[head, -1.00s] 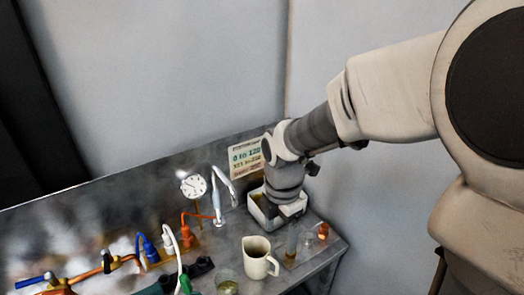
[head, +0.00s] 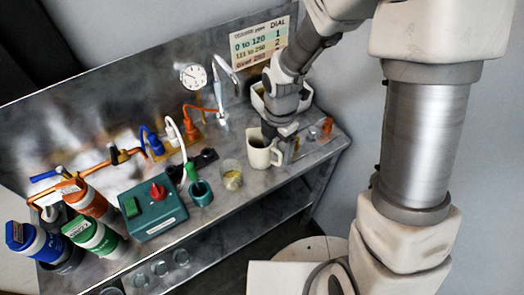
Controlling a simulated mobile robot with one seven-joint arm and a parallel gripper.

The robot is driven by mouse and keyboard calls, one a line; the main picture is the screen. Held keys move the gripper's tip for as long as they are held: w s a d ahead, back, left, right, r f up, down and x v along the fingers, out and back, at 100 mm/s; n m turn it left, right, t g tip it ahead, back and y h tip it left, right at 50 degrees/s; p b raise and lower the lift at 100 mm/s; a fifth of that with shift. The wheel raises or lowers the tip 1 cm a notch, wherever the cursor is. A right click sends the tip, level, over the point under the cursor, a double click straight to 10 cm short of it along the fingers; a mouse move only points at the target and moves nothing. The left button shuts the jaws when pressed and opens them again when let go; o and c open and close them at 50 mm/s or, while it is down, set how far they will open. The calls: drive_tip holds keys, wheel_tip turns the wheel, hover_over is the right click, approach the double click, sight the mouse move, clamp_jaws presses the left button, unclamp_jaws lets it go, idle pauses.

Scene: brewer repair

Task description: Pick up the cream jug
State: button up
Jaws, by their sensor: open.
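The cream jug (head: 258,154) stands upright on the metal bench, toward its right part, with its handle at the right. My gripper (head: 270,134) points down at the jug's mouth, at its upper right rim. The fingers are open, but their tips are small and partly hidden by the jug and the wrist. I cannot tell whether they touch the rim.
A glass of yellowish liquid (head: 231,174) stands just left of the jug. A white tub (head: 258,98) is behind my wrist. Small vials and an orange piece (head: 327,126) are at the right. A green box (head: 152,208) and several bottles (head: 92,236) fill the left.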

wheel_tip(320, 180, down, 6)
drive_tip(key=shift+r+b, duration=0.15)
drive_tip(key=shift+b, duration=0.2)
clamp_jaws()
idle(0.5)
